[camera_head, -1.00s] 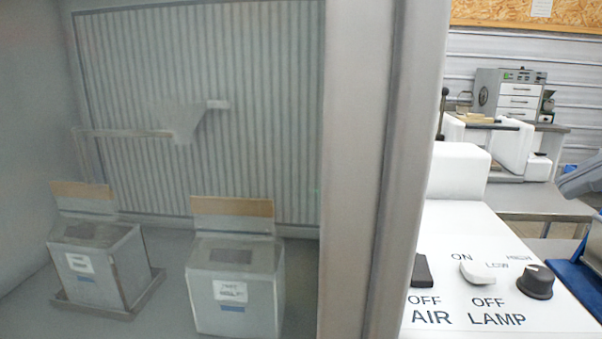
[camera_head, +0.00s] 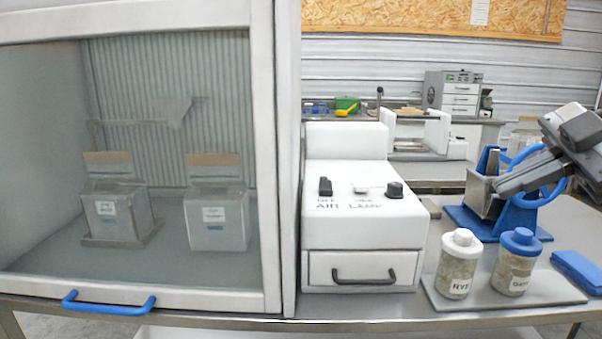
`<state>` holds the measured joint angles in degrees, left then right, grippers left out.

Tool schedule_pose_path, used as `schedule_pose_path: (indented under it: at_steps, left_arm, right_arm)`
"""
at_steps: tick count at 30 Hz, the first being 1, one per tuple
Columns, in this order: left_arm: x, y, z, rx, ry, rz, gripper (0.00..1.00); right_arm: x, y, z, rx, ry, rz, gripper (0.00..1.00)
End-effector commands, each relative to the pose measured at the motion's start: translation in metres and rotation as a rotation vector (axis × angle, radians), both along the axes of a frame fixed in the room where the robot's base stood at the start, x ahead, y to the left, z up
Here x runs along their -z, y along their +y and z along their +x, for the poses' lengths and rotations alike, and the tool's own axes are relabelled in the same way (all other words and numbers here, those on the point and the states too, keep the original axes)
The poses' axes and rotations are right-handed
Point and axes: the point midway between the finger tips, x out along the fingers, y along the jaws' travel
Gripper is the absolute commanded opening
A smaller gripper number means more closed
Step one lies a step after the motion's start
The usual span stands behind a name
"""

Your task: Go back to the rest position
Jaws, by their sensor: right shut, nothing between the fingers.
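My right gripper (camera_head: 508,184) comes in from the right edge, grey and black. Its fingers are shut and empty. It is held in front of the metal hopper with the blue frame (camera_head: 518,222), covering part of it. My left gripper does not show.
A cabinet with a clear front pane and blue handle (camera_head: 108,303) fills the left; two labelled boxes (camera_head: 112,211) stand inside. A white control box (camera_head: 362,222) with switches and a drawer is in the middle. Two jars (camera_head: 458,265) stand on a grey tray (camera_head: 553,291) near the front edge.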

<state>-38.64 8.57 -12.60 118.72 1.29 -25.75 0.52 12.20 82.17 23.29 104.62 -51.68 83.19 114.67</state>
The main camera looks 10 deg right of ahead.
Motion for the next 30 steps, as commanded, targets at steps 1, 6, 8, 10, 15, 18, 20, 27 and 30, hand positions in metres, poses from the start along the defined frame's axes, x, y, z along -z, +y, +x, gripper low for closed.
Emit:
schedule_pose_path:
  at_steps: [1,6,8,10,15,18,20,27,30]
  left_arm:
    - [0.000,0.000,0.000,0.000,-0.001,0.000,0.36]
    - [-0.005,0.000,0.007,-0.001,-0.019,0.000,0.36]
    - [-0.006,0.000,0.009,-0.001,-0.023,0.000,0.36]
    - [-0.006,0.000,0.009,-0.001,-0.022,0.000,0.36]
    - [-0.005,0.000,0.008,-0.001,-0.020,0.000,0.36]
    - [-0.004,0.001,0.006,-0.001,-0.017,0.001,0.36]
    - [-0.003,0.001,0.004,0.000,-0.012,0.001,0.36]
    - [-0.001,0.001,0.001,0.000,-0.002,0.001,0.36]
    - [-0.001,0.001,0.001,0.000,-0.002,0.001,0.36]
  right_arm:
    - [0.011,0.007,0.005,-0.028,-0.016,0.053,0.00]
    - [0.039,0.032,0.024,-0.093,-0.120,0.250,0.00]
    - [0.051,0.041,0.030,-0.097,-0.162,0.331,0.00]
    - [0.066,0.050,0.038,-0.083,-0.214,0.430,0.00]
    - [0.119,0.067,0.058,0.094,-0.339,0.691,0.00]
    - [0.181,0.074,0.066,0.360,-0.373,0.809,0.00]
    - [0.226,0.079,0.065,0.548,-0.350,0.820,0.00]
    - [0.383,0.127,0.006,1.017,-0.034,0.608,0.00]
    - [0.423,0.156,-0.027,1.078,0.119,0.508,0.00]
